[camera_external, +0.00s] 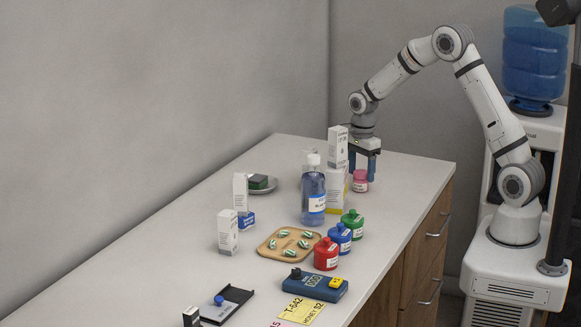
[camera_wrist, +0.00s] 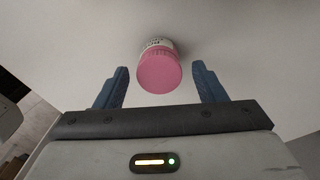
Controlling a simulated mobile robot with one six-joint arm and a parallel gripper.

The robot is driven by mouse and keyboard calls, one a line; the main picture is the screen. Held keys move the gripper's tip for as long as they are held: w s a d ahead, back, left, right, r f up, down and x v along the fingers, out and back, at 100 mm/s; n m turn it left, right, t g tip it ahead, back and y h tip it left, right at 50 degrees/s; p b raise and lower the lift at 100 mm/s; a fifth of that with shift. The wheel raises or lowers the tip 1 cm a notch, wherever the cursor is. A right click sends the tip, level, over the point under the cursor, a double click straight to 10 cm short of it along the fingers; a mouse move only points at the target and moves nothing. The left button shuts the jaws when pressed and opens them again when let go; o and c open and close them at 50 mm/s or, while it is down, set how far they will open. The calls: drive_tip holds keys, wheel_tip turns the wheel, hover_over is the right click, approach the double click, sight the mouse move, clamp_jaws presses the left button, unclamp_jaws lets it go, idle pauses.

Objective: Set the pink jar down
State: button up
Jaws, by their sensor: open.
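The pink jar (camera_external: 360,181) stands upright on the white counter (camera_external: 408,187) near its far right end. It also shows in the wrist view (camera_wrist: 158,68), pink lid towards the camera and a pale label on its side. My gripper (camera_external: 365,165) is above the jar, pointing down, with its blue fingers apart. In the wrist view my gripper (camera_wrist: 160,85) has one finger on each side of the jar, with a clear gap to both.
Close left of the jar stand white boxes (camera_external: 337,146) and a blue bottle (camera_external: 312,190). Green (camera_external: 352,224), blue (camera_external: 340,238) and red (camera_external: 326,254) jars stand nearer, beside a wooden tray (camera_external: 268,249). The counter right of the jar is clear.

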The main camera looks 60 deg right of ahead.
sight(361, 172)
wheel_tip(361, 172, up, 9)
drive_tip(key=shift+f, duration=0.1)
drive_tip(key=s+a+r+n, duration=0.6)
drive_tip(key=s, duration=0.1)
drive_tip(key=s+a+n+t, duration=0.1)
drive_tip(key=s+a+n, duration=0.2)
drive_tip(key=s+n, duration=0.2)
drive_tip(key=s+a+n+t, duration=0.1)
drive_tip(key=s+a+n, duration=0.2)
drive_tip(key=s+n, duration=0.3)
drive_tip(key=s+a+r+n+t, duration=0.1)
drive_tip(key=s+a+n, duration=0.2)
drive_tip(key=s+n, duration=0.3)
drive_tip(key=s, duration=0.3)
